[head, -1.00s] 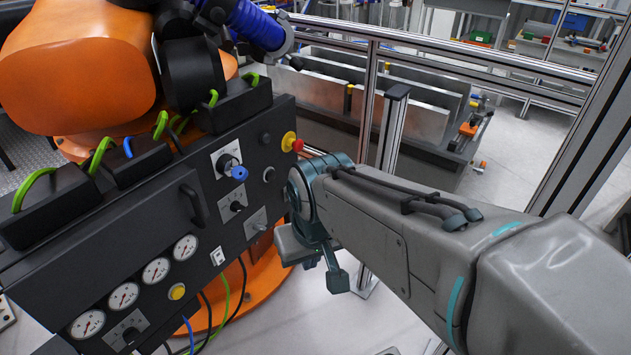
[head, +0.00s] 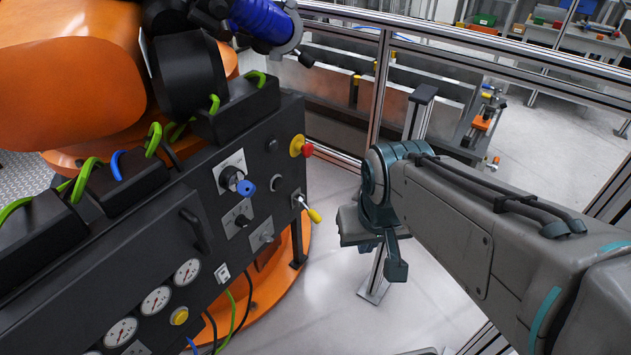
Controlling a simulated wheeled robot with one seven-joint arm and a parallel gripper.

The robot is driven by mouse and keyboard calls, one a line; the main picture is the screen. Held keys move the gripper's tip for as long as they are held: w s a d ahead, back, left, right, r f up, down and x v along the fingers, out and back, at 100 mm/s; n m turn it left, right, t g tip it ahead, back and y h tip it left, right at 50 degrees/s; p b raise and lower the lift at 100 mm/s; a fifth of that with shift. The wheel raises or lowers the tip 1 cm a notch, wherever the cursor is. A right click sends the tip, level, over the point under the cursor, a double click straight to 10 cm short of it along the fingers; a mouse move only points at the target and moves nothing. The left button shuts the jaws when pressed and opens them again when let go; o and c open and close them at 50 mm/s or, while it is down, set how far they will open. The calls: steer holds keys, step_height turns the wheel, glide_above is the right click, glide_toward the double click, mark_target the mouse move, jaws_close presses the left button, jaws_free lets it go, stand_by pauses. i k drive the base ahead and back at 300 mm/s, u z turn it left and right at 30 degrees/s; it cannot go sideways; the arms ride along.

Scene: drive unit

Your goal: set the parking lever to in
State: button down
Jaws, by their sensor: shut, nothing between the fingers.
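A dark control panel (head: 130,245) with several controls fills the left. Near its right edge a metal lever with a yellow tip (head: 312,213) sticks out toward the lower right. A blue-tipped rotary handle (head: 245,186) sits on a light plate further left, with a black knob (head: 240,219) and a small switch lever (head: 264,237) below it. No label is readable, so I cannot tell for certain which is the parking lever. My gripper (head: 395,268) is shut and empty, to the right of the panel and apart from the yellow-tipped lever.
A red and yellow emergency button (head: 301,147) projects from the panel's upper right. An orange robot arm (head: 70,80) looms over the panel. A metal fence post (head: 379,90) stands behind my arm. Clear floor (head: 315,290) shows between panel and gripper.

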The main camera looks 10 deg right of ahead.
mark_target(314, 216)
steer(key=k, duration=0.65)
steer(key=z, duration=0.25)
steer(key=i, duration=1.7)
steer(key=u, duration=0.55)
